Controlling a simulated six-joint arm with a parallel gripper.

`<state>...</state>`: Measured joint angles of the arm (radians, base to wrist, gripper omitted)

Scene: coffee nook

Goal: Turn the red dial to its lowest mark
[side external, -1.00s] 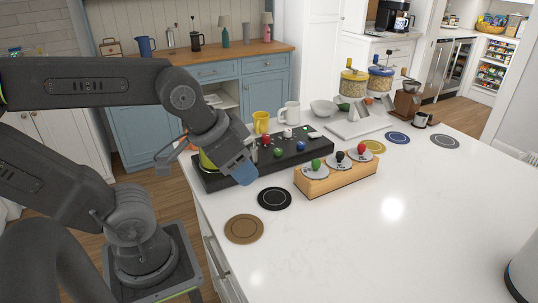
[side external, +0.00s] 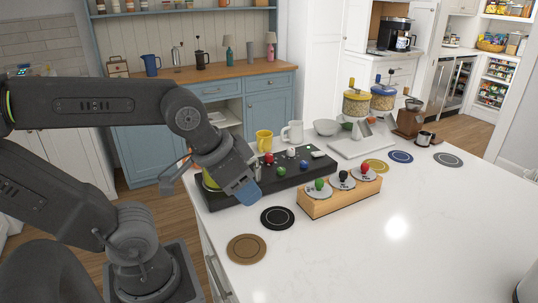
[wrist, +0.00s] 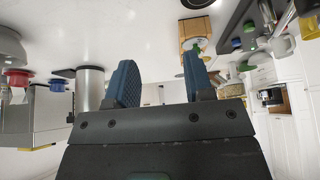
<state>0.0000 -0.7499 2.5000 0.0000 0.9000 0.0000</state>
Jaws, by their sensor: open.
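The red dial (side external: 365,170) is a red knob on a pale round plate, at the right end of a wooden block (side external: 325,209). A black knob (side external: 343,176) and a green knob (side external: 320,184) sit left of it in the side view. Its marks are too small to read. My gripper (side external: 248,192) is left of the block, above the front of a black panel, apart from the red dial. In the wrist view its two blue fingers (wrist: 162,85) stand apart with nothing between them. The wooden block (wrist: 195,28) shows beyond them there; the red dial cannot be made out.
The black panel (side external: 290,181) carries several small coloured knobs, with a yellow mug (side external: 264,141) and a white mug (side external: 293,133) behind. A black coaster (side external: 277,218) and a brown coaster (side external: 246,249) lie in front. The white counter (side external: 400,260) is clear at right.

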